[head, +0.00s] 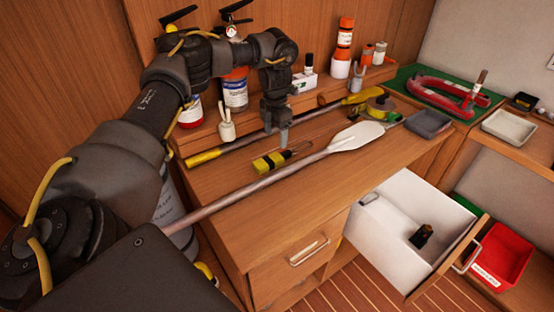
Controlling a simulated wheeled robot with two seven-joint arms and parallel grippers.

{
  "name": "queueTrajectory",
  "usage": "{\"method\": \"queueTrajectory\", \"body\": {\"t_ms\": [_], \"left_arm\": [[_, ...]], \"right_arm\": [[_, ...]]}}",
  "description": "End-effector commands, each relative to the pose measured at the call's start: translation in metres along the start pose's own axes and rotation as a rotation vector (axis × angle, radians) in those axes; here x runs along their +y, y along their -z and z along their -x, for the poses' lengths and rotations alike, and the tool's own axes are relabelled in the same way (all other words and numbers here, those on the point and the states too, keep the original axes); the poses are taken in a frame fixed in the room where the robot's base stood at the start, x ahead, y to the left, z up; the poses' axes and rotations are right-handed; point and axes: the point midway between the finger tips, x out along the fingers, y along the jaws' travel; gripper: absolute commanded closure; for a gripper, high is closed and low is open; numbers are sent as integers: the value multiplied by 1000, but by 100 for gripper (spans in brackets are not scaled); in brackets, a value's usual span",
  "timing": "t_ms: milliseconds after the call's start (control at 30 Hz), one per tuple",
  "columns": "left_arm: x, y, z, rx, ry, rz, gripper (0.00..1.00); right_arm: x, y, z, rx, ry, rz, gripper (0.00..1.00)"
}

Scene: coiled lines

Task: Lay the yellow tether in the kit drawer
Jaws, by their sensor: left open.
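A yellow and black bundle (270,162), which looks like the tether, lies on the wooden counter, with a thin metal loop at its right end. My left gripper (284,138) points down just above and behind the loop end; it is open and holds nothing that I can see. The white-lined kit drawer (392,237) is pulled open below the counter's right part. A small dark object (421,236) lies inside it, and a small pale piece shows by its back left. My right gripper is out of view.
A white-bladed paddle (357,136) lies across the counter in front of the bundle. A yellow-ended pole (204,158) lies behind. Bottles (235,90) and a round yellow item (380,103) stand near the back. A grey tray (428,123) sits right, a red bin (504,255) lower right.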

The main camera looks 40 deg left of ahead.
Motion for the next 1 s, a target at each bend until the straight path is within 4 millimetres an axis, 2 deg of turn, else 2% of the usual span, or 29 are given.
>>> {"method": "queueTrajectory", "body": {"t_ms": [33,200,500,700,800,1000], "left_arm": [[1,2,-12,3,2,3,31],[1,2,-35,2,1,3,31],[0,0,-45,2,0,-1,31],[3,2,-72,5,0,-1,31],[3,1,-86,3,0,-1,31],[2,0,-94,0,0,-2,31]], "right_arm": [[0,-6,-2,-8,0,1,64],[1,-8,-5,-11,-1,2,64],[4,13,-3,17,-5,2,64],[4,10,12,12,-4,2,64],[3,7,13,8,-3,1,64],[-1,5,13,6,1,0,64]]}}
